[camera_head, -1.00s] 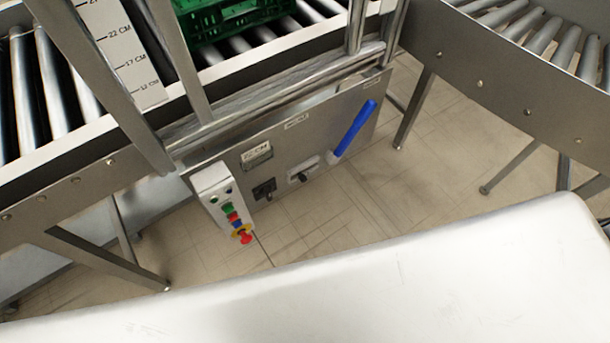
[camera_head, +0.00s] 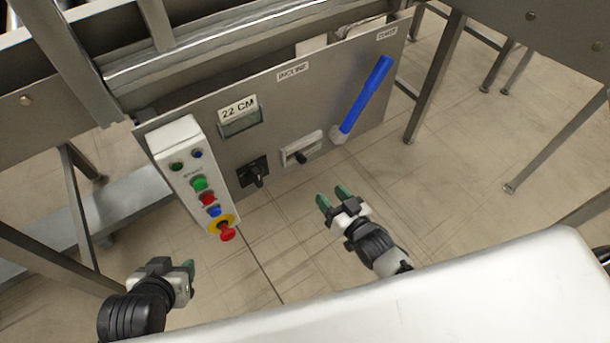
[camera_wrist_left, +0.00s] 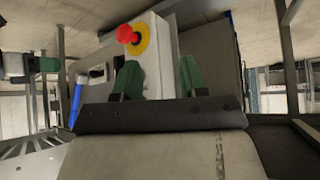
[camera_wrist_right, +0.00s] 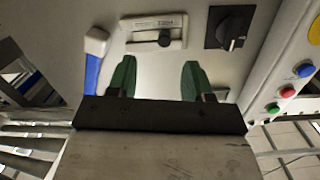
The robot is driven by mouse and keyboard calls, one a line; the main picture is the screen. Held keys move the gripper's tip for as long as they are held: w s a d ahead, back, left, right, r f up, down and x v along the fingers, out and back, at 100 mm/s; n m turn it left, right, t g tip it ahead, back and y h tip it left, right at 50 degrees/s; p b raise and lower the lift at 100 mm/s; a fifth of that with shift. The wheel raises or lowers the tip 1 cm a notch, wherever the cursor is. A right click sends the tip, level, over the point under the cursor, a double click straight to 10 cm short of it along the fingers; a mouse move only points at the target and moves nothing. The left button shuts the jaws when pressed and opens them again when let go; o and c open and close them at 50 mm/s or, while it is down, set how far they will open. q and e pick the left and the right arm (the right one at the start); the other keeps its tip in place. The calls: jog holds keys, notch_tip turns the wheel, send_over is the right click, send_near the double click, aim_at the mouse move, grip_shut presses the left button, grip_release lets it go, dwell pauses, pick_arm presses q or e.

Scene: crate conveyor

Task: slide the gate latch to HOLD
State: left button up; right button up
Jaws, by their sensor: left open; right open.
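The latch, a light slotted plate (camera_head: 313,143) with a black knob (camera_head: 301,158), sits on the grey control panel between a black rotary switch and a blue lever. In the right wrist view the latch plate (camera_wrist_right: 130,30) and its knob (camera_wrist_right: 165,38) show beyond the fingertips, with print too small to read. My right gripper (camera_head: 333,196) is open and empty, below and to the right of the latch, apart from it. My left gripper (camera_head: 188,270) is open and empty at the lower left, below the button box; its green fingers show in the left wrist view (camera_wrist_left: 158,78).
The white button box (camera_head: 172,145) with a red emergency button (camera_head: 227,234) juts out at the panel's left. The black rotary switch (camera_head: 253,172) and blue lever (camera_head: 366,98) flank the latch. A 22 CM display (camera_head: 239,114) is above. Floor below is open.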

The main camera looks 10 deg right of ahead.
aim_at(304, 162)
jog(key=shift+t+y, duration=0.3)
jog(key=shift+t, duration=0.1)
jog(key=b+x, duration=0.1)
jog(key=x, duration=0.2)
jog(key=b+x, duration=0.1)
jog(key=x, duration=0.2)
jog(key=r+b+x, duration=0.1)
jog(key=x, duration=0.2)
jog(key=shift+w+a+r, duration=0.1)
jog(key=shift+w+a, duration=0.15)
jog(key=shift+w, duration=0.05)
pick_arm(q)
jog(key=w+d+r+t+h, duration=0.2)
jog(key=w+r+t, duration=0.3)
jog(key=r+t, duration=0.3)
jog(key=shift+w+d+r+h, duration=0.35)
jog(key=shift+d+r, duration=0.1)
jog(key=shift+r, duration=0.2)
pick_arm(e)
jog(key=shift+x, duration=0.95)
jog(key=shift+r, duration=0.1)
jog(key=shift+c, duration=0.2)
grip_shut()
